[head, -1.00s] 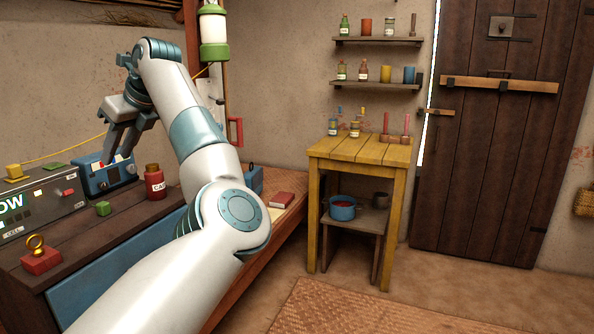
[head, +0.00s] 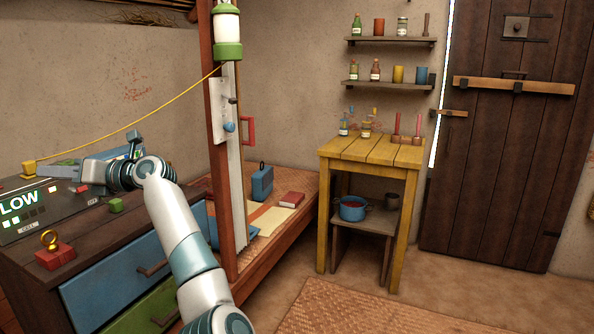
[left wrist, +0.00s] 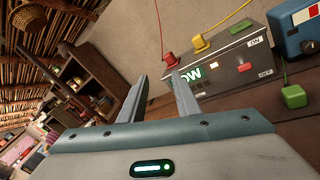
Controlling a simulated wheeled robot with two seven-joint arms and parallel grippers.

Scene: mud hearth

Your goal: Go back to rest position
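My left arm reaches from the bottom over the dark wooden chest. My left gripper (head: 62,170) is near the control box (head: 35,208) at the left, its fingers pointing left. In the left wrist view, its two fingers (left wrist: 158,76) stand apart with nothing between them. The control box also shows there (left wrist: 225,68), just beyond the fingers. My right gripper is in neither current view.
A green cube (head: 116,206) and a red block with a gold ring (head: 54,252) stand on the chest. A yellow cable (head: 130,115) crosses above. A wooden post (head: 221,150) stands right of my arm. The yellow table (head: 375,150) is farther right.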

